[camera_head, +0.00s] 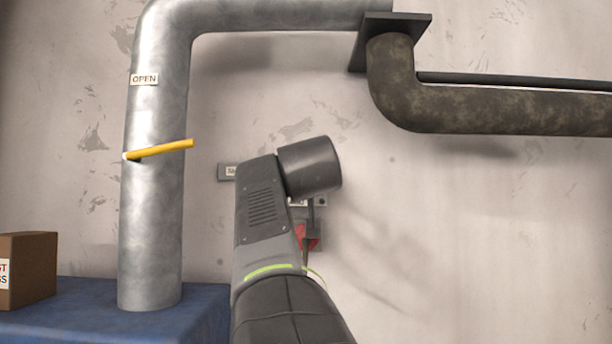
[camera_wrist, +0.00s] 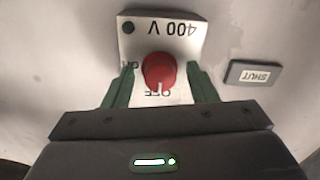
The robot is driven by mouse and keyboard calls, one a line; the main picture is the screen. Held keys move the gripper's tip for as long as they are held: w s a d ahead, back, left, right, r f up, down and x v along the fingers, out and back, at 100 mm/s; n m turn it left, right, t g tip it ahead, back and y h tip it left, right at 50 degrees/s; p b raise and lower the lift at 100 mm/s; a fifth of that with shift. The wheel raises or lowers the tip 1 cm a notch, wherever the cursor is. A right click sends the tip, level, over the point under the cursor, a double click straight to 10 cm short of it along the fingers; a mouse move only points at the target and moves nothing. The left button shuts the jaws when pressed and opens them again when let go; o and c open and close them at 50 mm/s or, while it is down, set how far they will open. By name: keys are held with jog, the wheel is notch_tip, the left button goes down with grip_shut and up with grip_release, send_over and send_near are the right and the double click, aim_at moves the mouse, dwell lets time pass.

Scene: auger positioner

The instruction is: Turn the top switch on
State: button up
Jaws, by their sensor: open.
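The red round switch knob (camera_wrist: 158,72) sits on a light plate (camera_wrist: 185,42) marked "400 V", seen upside down in the wrist view. Its white mark points toward the "OFF" lettering; the "ON" lettering is partly hidden at the knob's left. My gripper (camera_wrist: 160,75) is open, with one green finger on each side of the knob. I cannot tell whether the fingers touch it. In the head view my arm hides the knob, and only an edge of the plate (camera_head: 297,203) shows.
A small "SHUT" sign (camera_wrist: 255,74) is beside the plate. A red part (camera_head: 304,238) shows partly behind my arm, lower on the wall. A grey pipe (camera_head: 150,230) with a yellow lever (camera_head: 165,149) and "OPEN" label stands left. A brown box (camera_head: 30,270) rests on a blue surface (camera_head: 205,310).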

jog(key=c, duration=0.9)
